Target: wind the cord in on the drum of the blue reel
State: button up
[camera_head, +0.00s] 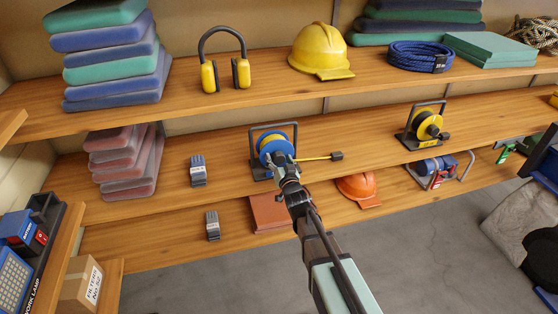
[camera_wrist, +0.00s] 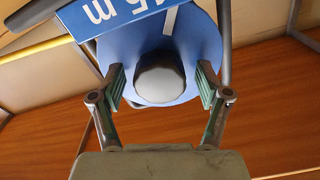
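The blue reel (camera_head: 273,142) stands on the middle shelf in a dark frame. Its yellow cord (camera_head: 313,158) runs out to the right and ends in a dark plug (camera_head: 337,156).
A yellow reel (camera_head: 428,126) stands farther right on the same shelf. Grey blocks (camera_head: 198,171) and stacked pads (camera_head: 122,160) are to the left.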

jog(key=shift+s, duration=0.1)
jog(key=v, duration=1.2)
